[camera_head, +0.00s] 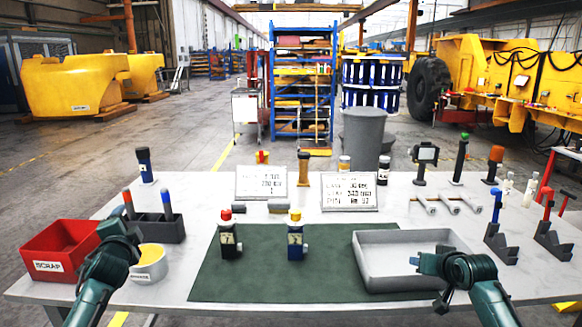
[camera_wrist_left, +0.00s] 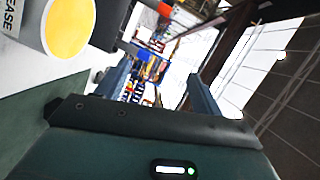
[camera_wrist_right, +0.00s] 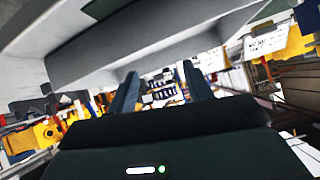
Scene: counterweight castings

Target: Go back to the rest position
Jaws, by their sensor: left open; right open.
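My left gripper (camera_head: 120,232) is at the left of the table, between the red scrap bin (camera_head: 62,250) and the white grease tub (camera_head: 148,264). In the left wrist view its two fingers (camera_wrist_left: 158,85) are apart with nothing between them. The yellow-topped tub (camera_wrist_left: 68,28) shows beside them. My right gripper (camera_head: 425,262) is at the front right, over the grey tray (camera_head: 385,284). In the right wrist view its fingers (camera_wrist_right: 160,88) are apart and empty, with the tray wall (camera_wrist_right: 130,45) close by.
On the green mat (camera_head: 260,282) stand a red-capped black bottle (camera_head: 227,240) and a yellow-capped blue bottle (camera_head: 296,238). A dark holder (camera_head: 160,229) with upright tools stands behind the tub. Two sign cards (camera_head: 262,183), stands and grey V-shaped blocks (camera_head: 500,243) line the back and right.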

